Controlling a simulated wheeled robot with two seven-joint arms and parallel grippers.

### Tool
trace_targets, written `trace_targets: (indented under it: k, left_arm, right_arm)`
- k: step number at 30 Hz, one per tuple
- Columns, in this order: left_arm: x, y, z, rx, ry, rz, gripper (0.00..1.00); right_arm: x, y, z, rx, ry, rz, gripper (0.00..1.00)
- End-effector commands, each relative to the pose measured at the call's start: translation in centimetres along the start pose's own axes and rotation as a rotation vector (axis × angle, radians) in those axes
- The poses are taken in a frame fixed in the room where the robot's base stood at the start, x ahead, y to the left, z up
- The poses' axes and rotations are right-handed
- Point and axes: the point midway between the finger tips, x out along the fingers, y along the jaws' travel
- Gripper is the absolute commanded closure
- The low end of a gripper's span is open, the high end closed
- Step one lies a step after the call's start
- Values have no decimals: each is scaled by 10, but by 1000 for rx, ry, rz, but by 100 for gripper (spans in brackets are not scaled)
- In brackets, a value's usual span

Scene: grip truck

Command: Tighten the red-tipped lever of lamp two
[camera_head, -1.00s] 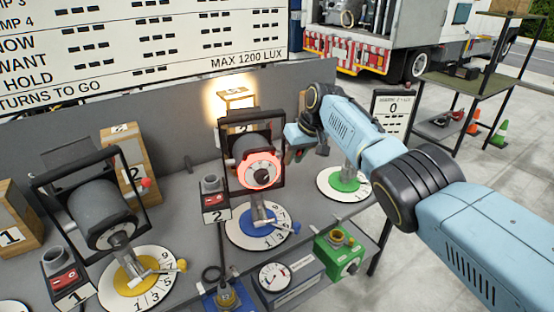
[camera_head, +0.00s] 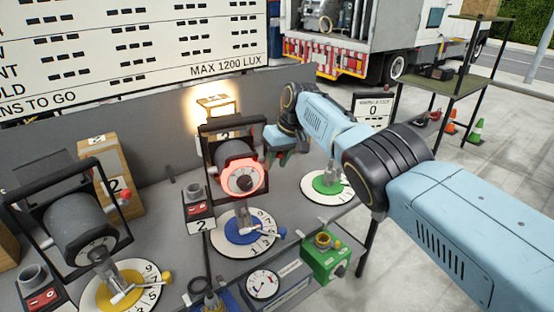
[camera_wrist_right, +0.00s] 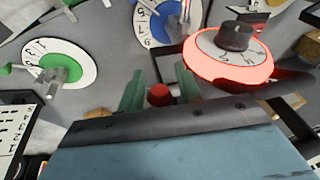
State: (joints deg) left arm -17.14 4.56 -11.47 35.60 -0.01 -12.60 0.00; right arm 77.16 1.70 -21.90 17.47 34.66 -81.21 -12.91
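Lamp two (camera_head: 222,150) stands in its black yoke on the bench, its front ring (camera_head: 240,178) glowing red. The ring also shows at the upper right of the right wrist view (camera_wrist_right: 235,55). My right gripper (camera_head: 277,158) is at the right side of the lamp. In the right wrist view its two green fingers (camera_wrist_right: 159,88) are apart, with the red tip of the lever (camera_wrist_right: 159,95) between them and small gaps visible on both sides. The lever's shaft is hidden, and the tip is not clear in the head view. My left gripper is out of view.
Lamp one (camera_head: 70,222) stands at the left, with its own red-tipped lever (camera_head: 125,196). A blue dial (camera_head: 245,228) lies below lamp two and a green dial (camera_head: 325,184) to its right. A green box (camera_head: 332,255) and a round gauge (camera_head: 263,285) sit in front.

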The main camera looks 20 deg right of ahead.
Motion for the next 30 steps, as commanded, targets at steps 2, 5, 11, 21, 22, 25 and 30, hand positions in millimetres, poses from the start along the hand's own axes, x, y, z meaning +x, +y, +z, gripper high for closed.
trace_targets:
  k: [2,5,11,21,22,25,30]
  left_arm:
    - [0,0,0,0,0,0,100]
    - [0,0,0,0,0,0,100]
    - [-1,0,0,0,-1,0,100]
    - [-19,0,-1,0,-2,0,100]
    - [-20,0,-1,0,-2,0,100]
    - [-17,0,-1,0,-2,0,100]
    - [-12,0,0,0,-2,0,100]
  right_arm:
    - [0,0,0,0,1,0,56]
    - [-1,0,0,-1,1,0,56]
    - [-2,0,-1,-1,2,1,56]
    - [-30,0,-2,-1,5,1,56]
    - [-33,0,-1,-1,4,2,56]
    - [-50,1,-1,-2,6,1,56]
    - [-87,1,-1,-1,7,2,56]
